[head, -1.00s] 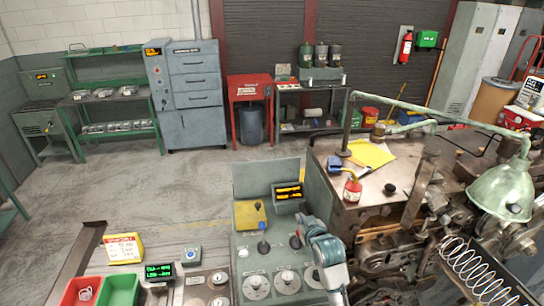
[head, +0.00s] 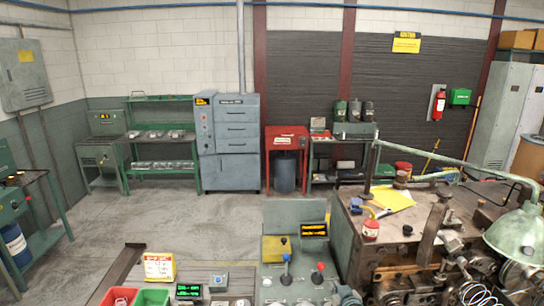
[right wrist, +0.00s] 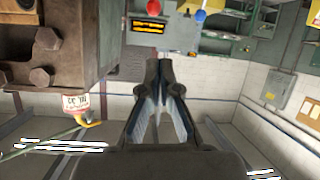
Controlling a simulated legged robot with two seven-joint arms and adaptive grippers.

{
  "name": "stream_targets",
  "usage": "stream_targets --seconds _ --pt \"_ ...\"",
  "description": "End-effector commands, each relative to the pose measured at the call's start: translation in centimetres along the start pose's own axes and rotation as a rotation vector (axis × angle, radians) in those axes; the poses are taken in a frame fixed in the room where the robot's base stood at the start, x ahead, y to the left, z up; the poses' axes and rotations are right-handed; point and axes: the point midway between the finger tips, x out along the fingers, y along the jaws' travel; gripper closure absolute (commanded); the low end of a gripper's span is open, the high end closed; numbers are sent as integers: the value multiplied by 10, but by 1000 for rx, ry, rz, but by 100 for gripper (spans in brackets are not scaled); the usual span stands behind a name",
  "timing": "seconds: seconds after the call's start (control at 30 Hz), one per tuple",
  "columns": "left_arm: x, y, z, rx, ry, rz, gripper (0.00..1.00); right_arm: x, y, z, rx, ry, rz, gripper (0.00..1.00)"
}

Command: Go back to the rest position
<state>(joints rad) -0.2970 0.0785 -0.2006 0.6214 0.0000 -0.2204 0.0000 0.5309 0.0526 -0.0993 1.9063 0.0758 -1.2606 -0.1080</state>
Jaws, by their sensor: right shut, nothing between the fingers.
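My right gripper (right wrist: 158,68) shows in the right wrist view, its fingertips together and nothing between them. In the head view only a small part of my right arm shows at the bottom edge, by the grey control console (head: 292,215). The spring coiler machine (head: 405,235) stands to the right of it, with a green lamp (head: 517,236) at its right. In the right wrist view the picture is upside down. There the coiler (right wrist: 55,40) is at upper left, apart from the gripper. My left gripper is not in view.
The console's blue-knobbed lever (head: 286,257) and red-knobbed lever (head: 318,268) stand up near my right arm. Red (head: 119,297) and green (head: 152,298) bins sit at lower left. The floor behind (head: 160,225) is clear.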

Motion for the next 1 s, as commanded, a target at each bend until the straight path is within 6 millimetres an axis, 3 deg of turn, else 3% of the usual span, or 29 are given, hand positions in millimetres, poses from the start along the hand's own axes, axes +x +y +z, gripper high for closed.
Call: stream_targets --seconds 0.33,0.57,0.67,0.8,1.0 --pt "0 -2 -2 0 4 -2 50 -11 -11 83 13 -127 -13 100" --pt "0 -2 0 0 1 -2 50 -40 -30 169 25 -269 -29 100" --pt "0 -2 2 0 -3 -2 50 -64 -40 219 32 -359 -39 100" --pt "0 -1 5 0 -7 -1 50 -112 -56 292 43 -505 -54 100" --pt "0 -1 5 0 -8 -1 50 -176 -72 357 58 -661 -71 100"
